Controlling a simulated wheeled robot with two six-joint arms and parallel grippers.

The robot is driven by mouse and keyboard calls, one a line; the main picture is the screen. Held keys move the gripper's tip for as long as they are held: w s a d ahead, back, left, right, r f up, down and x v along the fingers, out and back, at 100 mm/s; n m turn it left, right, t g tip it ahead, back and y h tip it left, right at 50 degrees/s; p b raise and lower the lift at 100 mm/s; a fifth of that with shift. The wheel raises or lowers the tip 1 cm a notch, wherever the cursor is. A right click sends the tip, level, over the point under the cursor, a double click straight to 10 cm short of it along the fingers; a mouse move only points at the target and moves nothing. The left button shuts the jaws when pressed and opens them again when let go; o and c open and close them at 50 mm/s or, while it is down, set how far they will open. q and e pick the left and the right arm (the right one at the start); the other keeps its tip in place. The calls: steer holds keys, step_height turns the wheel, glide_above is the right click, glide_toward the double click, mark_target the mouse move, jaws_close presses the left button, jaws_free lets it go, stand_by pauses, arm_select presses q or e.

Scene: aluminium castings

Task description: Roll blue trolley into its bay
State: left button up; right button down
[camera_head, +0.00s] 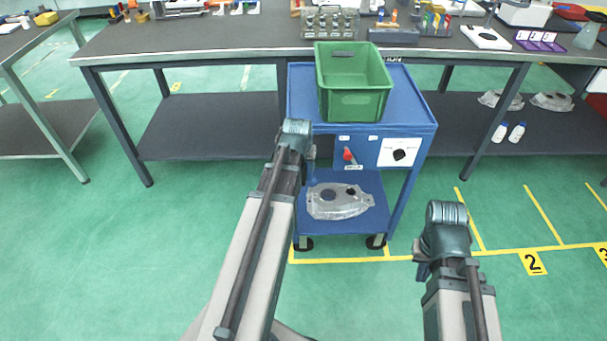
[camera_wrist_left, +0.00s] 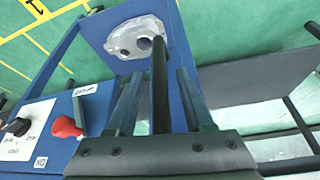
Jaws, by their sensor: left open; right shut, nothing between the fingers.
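The blue trolley (camera_head: 418,118) stands upright at the dark workbench, with a green crate (camera_head: 356,104) on its top and a grey casting (camera_head: 340,201) on its lower shelf. Its front wheels are just behind a yellow floor line (camera_head: 340,261). My left gripper (camera_head: 297,130) is at the trolley's front left side. In the left wrist view its fingers (camera_wrist_left: 162,100) are open, with a dark bar (camera_wrist_left: 160,70) between them; I cannot tell whether they touch it. My right gripper (camera_head: 447,215) is shut and empty, right of the trolley and apart from it.
A red knob (camera_head: 348,154) and a white dial panel (camera_head: 398,152) are on the trolley's front. The workbench (camera_head: 200,52) spans behind, its legs either side of the trolley. Yellow-lined bays, one marked 2 (camera_head: 533,263), lie to the right. The floor at left is clear.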

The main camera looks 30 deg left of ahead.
arm_select(q)
steer(key=shift+w+f, duration=0.1)
steer(key=shift+f, duration=0.25)
steer(key=shift+r, duration=0.1)
jaws_close()
stand_by(1.1)
